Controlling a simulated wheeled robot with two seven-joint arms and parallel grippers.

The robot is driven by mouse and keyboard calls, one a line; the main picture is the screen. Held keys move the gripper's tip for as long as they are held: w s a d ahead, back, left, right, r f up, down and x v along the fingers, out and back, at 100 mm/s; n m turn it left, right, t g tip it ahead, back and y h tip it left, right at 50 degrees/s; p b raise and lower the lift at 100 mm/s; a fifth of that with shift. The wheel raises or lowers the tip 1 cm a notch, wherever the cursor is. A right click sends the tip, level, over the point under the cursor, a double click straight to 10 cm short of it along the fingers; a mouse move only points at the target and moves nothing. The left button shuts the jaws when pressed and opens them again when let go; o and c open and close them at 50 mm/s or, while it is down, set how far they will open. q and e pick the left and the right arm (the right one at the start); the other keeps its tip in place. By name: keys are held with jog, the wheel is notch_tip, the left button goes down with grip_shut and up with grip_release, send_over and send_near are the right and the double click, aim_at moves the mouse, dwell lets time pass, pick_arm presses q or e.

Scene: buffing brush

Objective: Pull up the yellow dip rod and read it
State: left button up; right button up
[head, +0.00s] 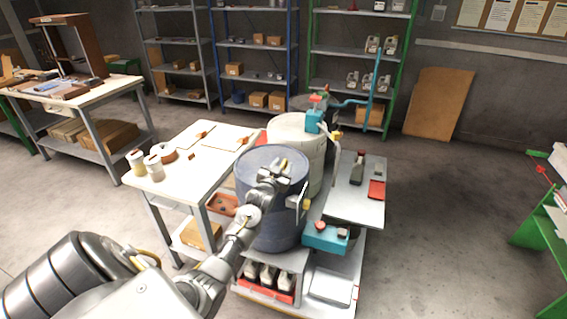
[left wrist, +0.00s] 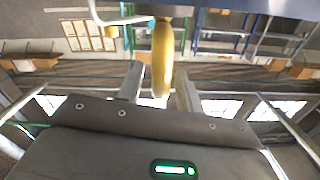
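The yellow dip rod grip (head: 284,163) shows at the top of the blue drum (head: 262,220) in the head view, partly hidden by my left gripper (head: 273,173). In the left wrist view, a long yellow grip (left wrist: 162,58) reaches down between the two fingers of my left gripper (left wrist: 160,90). The fingers are apart. A gap shows between the grip and the left finger; the right finger overlaps or nearly meets it in the picture. No reading on the rod can be made out. My right gripper is not in view.
A pale drum (head: 297,135) with a teal pump (head: 314,120) stands behind the blue drum. A white table (head: 185,160) with jars is at left. Open floor (head: 450,210) lies further right.

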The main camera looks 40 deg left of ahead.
pick_arm(q)
jog(key=shift+w+a, duration=0.25)
jog(key=shift+w, duration=0.45)
jog(key=shift+c, duration=0.4)
grip_shut()
